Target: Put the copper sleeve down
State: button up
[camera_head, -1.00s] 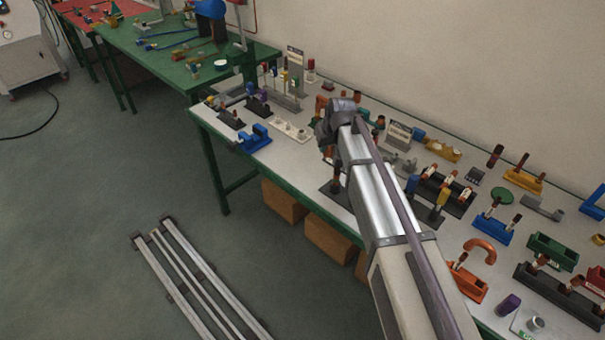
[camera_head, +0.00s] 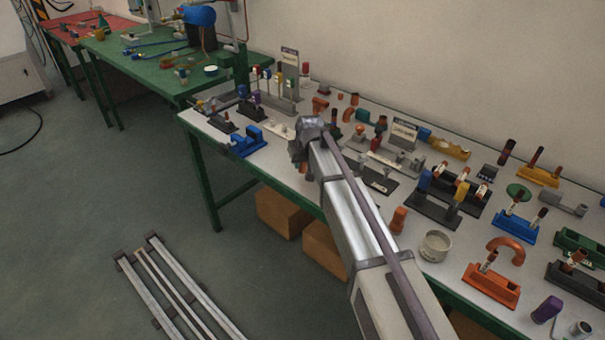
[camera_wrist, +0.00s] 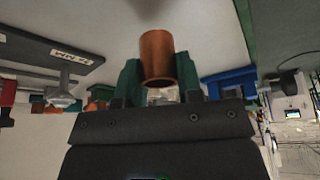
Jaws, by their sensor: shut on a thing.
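The copper sleeve (camera_wrist: 157,55) is a short, hollow copper-coloured cylinder in the middle of the wrist view. My gripper (camera_wrist: 158,76) is shut on it, with one green finger on each side. In the head view the end of my arm is over the front part of the grey-white bench (camera_head: 331,210), to the right of the blue vise (camera_head: 247,141). My arm hides most of the gripper there, and I cannot tell how far the sleeve is from the bench top.
Holders with upright pieces (camera_head: 440,200) crowd the bench to the right of my arm. A round tin (camera_head: 436,245) and an orange holder (camera_head: 491,287) stand near its front edge. Cardboard boxes (camera_head: 284,209) are under the bench. Metal rails (camera_head: 180,290) lie on the floor.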

notch_tip(320, 180, down, 2)
jog(key=shift+f+b, duration=0.25)
jog(key=shift+b, duration=0.15)
jog(key=shift+r+p, duration=0.3)
jog(key=shift+c, duration=0.2)
jog(key=shift+f, duration=0.25)
jog(key=o, duration=1)
jog(key=shift+r, duration=0.1)
jog(key=shift+c, duration=0.2)
jog(key=p+v, duration=1.1)
jog(key=v, duration=0.1)
jog(key=s+d+m+g+h, duration=0.1)
jog(key=s+d+m+g, duration=0.1)
jog(key=s+d, duration=0.8)
jog(key=s+d+m+g, duration=0.2)
jog(key=s+d, duration=0.8)
jog(key=s, duration=0.7)
jog(key=shift+s+d+f+h, duration=0.3)
jog(key=shift+s+f+h, duration=0.1)
jog(key=shift+f, duration=0.1)
